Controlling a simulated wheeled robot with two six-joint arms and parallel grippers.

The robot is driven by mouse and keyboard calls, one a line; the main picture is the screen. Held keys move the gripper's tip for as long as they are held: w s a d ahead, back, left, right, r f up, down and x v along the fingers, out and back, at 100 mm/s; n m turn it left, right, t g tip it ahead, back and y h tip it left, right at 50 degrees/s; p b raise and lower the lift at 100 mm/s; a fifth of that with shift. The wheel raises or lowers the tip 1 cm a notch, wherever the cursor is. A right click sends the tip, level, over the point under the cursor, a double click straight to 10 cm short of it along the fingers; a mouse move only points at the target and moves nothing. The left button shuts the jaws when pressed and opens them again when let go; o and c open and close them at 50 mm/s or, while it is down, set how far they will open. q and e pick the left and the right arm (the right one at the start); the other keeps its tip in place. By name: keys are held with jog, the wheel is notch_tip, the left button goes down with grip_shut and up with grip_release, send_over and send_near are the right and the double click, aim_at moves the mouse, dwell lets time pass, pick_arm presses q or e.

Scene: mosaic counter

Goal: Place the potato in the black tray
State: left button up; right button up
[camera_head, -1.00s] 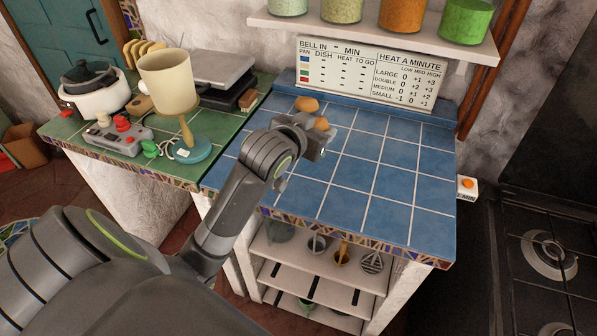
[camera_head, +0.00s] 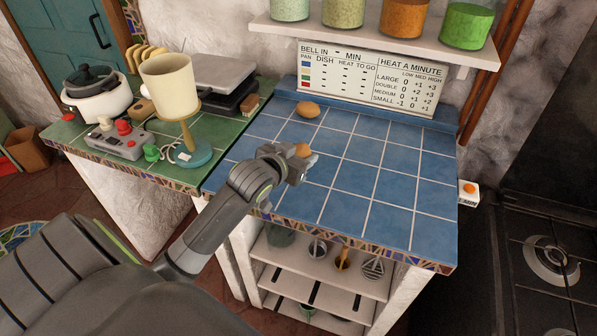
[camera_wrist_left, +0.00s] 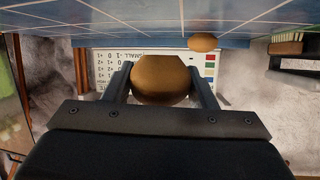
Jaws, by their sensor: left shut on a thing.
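My left gripper (camera_head: 302,164) is shut on a brown potato (camera_head: 302,150), held over the blue tiled counter. In the left wrist view the same potato (camera_wrist_left: 160,82) sits between the two fingers. A second brown potato (camera_head: 308,109) rests at the back left of the blue counter, apart from the gripper; it also shows in the wrist view (camera_wrist_left: 203,42). A black flat thing (camera_head: 233,104) on the green counter may be the black tray; I cannot tell for sure. My right gripper is not in view.
The blue counter (camera_head: 385,190) is mostly clear. On the green counter stand a cream cup-shaped lamp (camera_head: 168,85), a control box with red knobs (camera_head: 118,138), a white cooker (camera_head: 100,100) and a grey flat-topped thing (camera_head: 222,70). A stove (camera_head: 555,255) is at right.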

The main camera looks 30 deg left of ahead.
pick_arm(q)
jog(key=shift+f+p, duration=0.45)
jog(key=shift+f, duration=2.1)
jog(key=shift+f, duration=0.2)
jog(key=o, duration=1)
